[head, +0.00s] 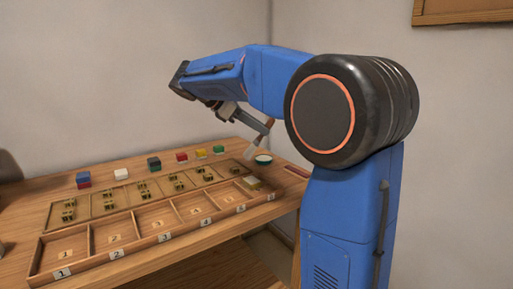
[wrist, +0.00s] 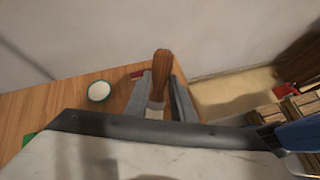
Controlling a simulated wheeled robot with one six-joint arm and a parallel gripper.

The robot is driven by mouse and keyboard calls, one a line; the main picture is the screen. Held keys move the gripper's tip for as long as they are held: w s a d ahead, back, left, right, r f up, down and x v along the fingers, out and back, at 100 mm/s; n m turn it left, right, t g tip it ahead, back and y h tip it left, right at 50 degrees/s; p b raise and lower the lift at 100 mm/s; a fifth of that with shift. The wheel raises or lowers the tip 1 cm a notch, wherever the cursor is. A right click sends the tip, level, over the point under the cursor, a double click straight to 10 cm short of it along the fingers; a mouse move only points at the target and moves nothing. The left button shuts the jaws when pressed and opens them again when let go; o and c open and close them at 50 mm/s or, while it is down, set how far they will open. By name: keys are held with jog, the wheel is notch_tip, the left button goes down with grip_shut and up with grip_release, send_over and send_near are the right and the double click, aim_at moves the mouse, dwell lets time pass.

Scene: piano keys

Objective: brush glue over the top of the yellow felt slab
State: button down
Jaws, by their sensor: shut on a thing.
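My gripper (head: 260,134) is shut on a brush with a brown wooden handle (head: 269,123), held above the right part of the table. In the wrist view the handle (wrist: 162,66) stands up between the two grey fingers. The pale lower end of the brush (head: 249,153) points down, a little left of the glue pot. The glue pot (head: 263,160), round with white contents and a green rim, also shows in the wrist view (wrist: 99,91). The yellow felt slab (head: 201,152) lies in the back row, left of my gripper, between a red and a green one.
A wooden tray (head: 135,257) has numbered front compartments; several brass-coloured pieces sit in its rear ones. A cream block (head: 253,183) is at its right end. Blue-and-red (head: 83,180), white (head: 121,174) and dark (head: 154,164) blocks stand behind. A reddish item (head: 296,172) lies near the right edge.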

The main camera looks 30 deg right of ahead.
jog(key=shift+s+f, duration=0.1)
jog(key=shift+f, duration=0.35)
jog(key=shift+r, duration=0.1)
